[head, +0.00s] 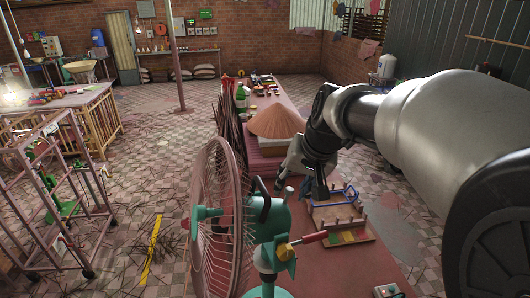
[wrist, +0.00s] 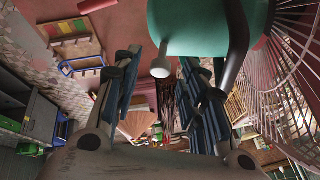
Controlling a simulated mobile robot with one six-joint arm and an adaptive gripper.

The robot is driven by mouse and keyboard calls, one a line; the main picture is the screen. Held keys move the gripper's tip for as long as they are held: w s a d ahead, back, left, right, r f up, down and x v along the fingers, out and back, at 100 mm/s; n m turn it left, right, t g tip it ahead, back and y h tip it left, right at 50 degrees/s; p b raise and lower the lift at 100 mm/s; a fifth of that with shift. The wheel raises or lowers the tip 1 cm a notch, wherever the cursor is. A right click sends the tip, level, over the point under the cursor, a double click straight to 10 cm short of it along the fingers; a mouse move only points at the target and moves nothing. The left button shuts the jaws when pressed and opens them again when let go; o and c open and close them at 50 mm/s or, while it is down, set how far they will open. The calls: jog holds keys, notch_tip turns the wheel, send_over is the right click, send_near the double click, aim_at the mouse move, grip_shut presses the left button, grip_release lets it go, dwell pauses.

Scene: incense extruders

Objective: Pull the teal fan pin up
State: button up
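The teal fan (head: 272,222) stands on the red table, with its round wire cage on the left and a black handle on its motor housing. A pale, round-headed pin (head: 289,191) sticks up from the top of the housing. The wrist view is upside down and shows the teal housing (wrist: 195,25) at the top, with the pale pin head (wrist: 161,68) below it. My gripper (head: 299,189) is at the top of the fan, fingers down. In the wrist view my gripper (wrist: 163,64) is open, with the pin head between its fingers and gaps visible on both sides.
The wire cage (head: 220,215) and the black handle (head: 263,206) are close to my gripper. A wooden rack (head: 338,216) with a blue handle and a coloured strip stands to the right. A pink metal frame stands at left.

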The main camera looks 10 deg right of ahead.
jog(key=v, duration=1.2)
jog(key=s+f+n+b, duration=0.1)
jog(key=s+f+b, duration=0.6)
jog(key=f, duration=0.5)
jog(key=s+a+f+n+h+b, duration=0.1)
jog(key=s+f+b, duration=0.6)
jog(key=f, duration=0.5)
jog(key=s+f+n+b, duration=0.1)
jog(key=s+f+b, duration=0.6)
jog(key=f, duration=0.6)
jog(key=shift+s+a+g+h+b, duration=0.2)
jog(key=shift+a+g+h+b, duration=0.15)
jog(key=shift+b, duration=0.4)
